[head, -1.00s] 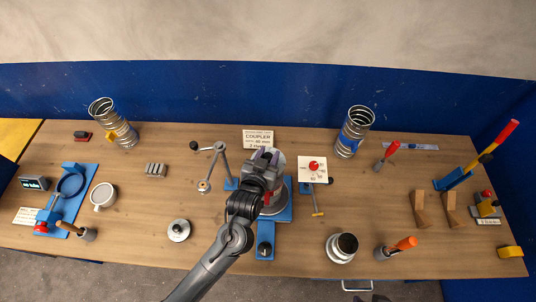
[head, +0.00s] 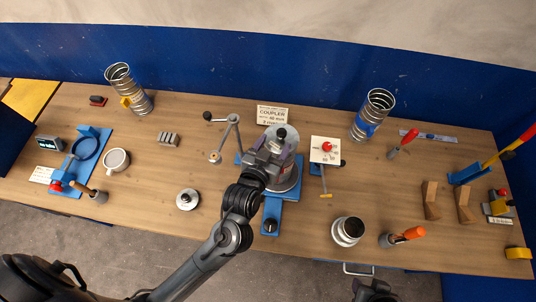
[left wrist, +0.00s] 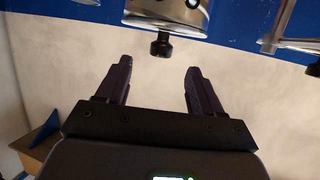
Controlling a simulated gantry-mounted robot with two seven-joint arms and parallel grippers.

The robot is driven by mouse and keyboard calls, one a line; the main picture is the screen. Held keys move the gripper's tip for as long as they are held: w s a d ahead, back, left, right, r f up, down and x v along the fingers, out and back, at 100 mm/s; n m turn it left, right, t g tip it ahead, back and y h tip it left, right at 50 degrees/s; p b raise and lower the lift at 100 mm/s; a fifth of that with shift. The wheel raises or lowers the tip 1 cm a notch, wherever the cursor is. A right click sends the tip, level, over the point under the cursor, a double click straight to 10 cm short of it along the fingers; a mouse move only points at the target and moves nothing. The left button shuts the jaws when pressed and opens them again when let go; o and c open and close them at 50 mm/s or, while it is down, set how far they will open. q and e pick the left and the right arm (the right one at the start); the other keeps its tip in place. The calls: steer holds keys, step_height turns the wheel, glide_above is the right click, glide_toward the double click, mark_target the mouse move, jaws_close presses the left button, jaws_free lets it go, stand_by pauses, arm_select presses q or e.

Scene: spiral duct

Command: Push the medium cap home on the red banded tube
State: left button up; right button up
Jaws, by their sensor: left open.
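The red banded tube (head: 290,184) stands upright in a blue fixture at the table's middle, largely hidden behind my left gripper. A round silver cap with a black knob, apparently the medium cap (head: 293,138), sits at its top. In the left wrist view the silver metal (left wrist: 165,8) and black knob (left wrist: 161,45) show at the top edge, beyond the fingers. I cannot tell how deep the cap sits. My left gripper (head: 271,149) is open and empty, close to the knob; its fingers (left wrist: 159,85) appear apart from it. A dark part (head: 374,291) at the bottom edge may be my right gripper; its jaws are unclear.
Other knobbed caps lie at left (head: 187,199) and front right (head: 348,230). A jointed metal stand (head: 230,132) is left of the fixture, a white dial plate (head: 325,150) right of it. Spiral ducts (head: 128,90) (head: 372,115) stand at the back.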

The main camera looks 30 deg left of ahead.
arm_select(q)
steer(key=shift+v, duration=2.05)
steer(key=s+a+f+m+g, duration=0.1)
steer(key=s+a+f+g, duration=0.2)
steer(key=s, duration=0.5)
steer(key=s+a+f+m+g+h+p, duration=0.1)
steer(key=s+a+f+g, duration=0.2)
steer(key=s+f+g, duration=0.3)
steer(key=s+g, duration=0.2)
steer(key=s, duration=0.1)
steer(key=shift+a+f+m, duration=0.2)
steer(key=shift+f+m, duration=0.1)
